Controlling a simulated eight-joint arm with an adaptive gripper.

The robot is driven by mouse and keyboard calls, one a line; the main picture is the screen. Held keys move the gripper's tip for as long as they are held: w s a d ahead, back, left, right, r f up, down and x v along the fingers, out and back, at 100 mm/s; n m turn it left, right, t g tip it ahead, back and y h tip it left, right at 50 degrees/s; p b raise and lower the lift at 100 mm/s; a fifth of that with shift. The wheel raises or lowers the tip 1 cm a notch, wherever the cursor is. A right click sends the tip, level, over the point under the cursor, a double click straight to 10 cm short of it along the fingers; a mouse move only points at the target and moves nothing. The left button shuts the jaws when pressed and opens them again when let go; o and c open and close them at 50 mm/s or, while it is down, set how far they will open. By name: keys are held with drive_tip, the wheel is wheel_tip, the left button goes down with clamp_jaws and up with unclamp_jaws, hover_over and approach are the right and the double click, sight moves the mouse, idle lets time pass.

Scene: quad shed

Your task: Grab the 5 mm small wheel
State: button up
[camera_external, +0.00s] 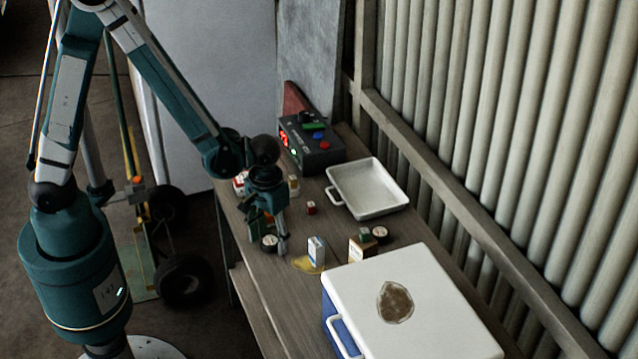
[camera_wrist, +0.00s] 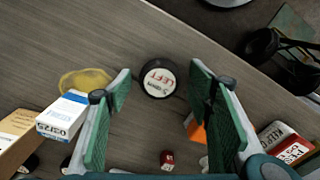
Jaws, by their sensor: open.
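A small black wheel with a white face (camera_wrist: 159,78) lies flat on the bench in the wrist view. Red and black writing on it seems to read "LEFT" and "5 mm". The same wheel appears to show in the external view (camera_external: 270,243), close beside my gripper's fingers. My gripper (camera_external: 268,229) is open and empty, pointing down over the bench. In the wrist view its green-padded fingers stand either side of the wheel, with gaps on both sides. A similar black wheel with a pale face (camera_external: 380,234) lies farther right by a tan box.
A white-and-blue carton (camera_external: 317,250), a tan box (camera_external: 361,248) and a red cube (camera_external: 311,208) stand nearby. An orange item (camera_wrist: 196,130) is near the right finger. A white tray (camera_external: 344,203), black device (camera_external: 322,157) and white-lidded cooler (camera_external: 440,310) occupy the bench. The bench edge is close.

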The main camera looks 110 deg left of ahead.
sight(270, 240)
idle(0.3)
drive_tip(key=c, duration=1)
drive_tip(key=shift+r, duration=0.15)
wheel_tip(270, 240, up, 10)
drive_tip(key=p, duration=0.2)
idle(0.6)
